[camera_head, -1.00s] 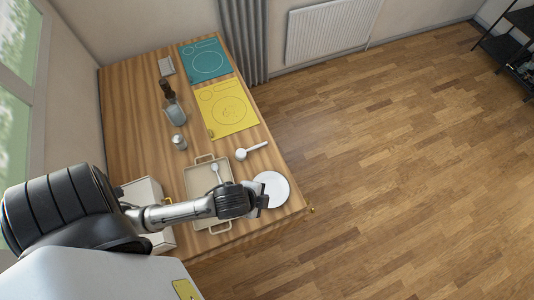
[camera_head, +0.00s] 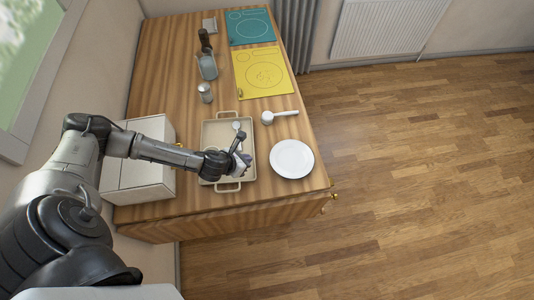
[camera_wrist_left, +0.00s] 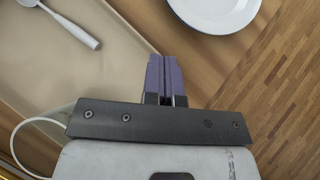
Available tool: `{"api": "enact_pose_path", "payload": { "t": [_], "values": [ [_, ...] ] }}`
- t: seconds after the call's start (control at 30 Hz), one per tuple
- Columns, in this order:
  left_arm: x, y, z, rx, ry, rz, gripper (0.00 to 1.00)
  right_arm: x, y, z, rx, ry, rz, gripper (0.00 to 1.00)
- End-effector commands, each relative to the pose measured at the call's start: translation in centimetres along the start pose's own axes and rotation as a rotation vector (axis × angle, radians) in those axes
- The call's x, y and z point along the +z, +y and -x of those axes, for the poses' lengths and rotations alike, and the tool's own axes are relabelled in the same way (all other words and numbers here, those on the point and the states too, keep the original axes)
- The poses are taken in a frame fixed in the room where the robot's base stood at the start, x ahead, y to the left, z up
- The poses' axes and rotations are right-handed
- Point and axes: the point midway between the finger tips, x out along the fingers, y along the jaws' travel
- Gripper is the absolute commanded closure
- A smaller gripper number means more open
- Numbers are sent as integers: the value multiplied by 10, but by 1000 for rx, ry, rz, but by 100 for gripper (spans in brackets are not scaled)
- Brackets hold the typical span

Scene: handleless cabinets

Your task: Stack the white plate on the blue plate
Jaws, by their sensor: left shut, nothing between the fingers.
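The white plate (camera_head: 292,158) lies flat on the wooden cabinet top near its front right corner. Part of it also shows at the top of the left wrist view (camera_wrist_left: 214,10). No blue plate can be made out in these frames. My left gripper (camera_head: 245,160) is over the right side of the beige tray, left of the white plate and apart from it. In the left wrist view its purple fingers (camera_wrist_left: 165,76) are together with nothing between them. My right gripper is not in view.
The beige tray (camera_head: 209,132) has handles and holds a spoon (camera_wrist_left: 72,27). A white box (camera_head: 140,178) stands left of it.

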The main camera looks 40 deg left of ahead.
Motion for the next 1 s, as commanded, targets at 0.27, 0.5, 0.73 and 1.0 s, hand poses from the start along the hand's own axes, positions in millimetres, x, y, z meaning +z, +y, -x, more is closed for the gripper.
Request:
{"api": "enact_pose_path", "payload": {
  "t": [0.27,0.5,0.73,1.0],
  "values": [
    [-1,-1,-54,0,0,5,100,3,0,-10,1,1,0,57],
    [8,-1,-90,0,-3,5,100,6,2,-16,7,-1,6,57],
    [23,-1,-106,0,-1,5,100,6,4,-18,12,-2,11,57],
    [28,-1,-111,-1,0,5,100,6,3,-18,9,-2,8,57]
  ]
}}
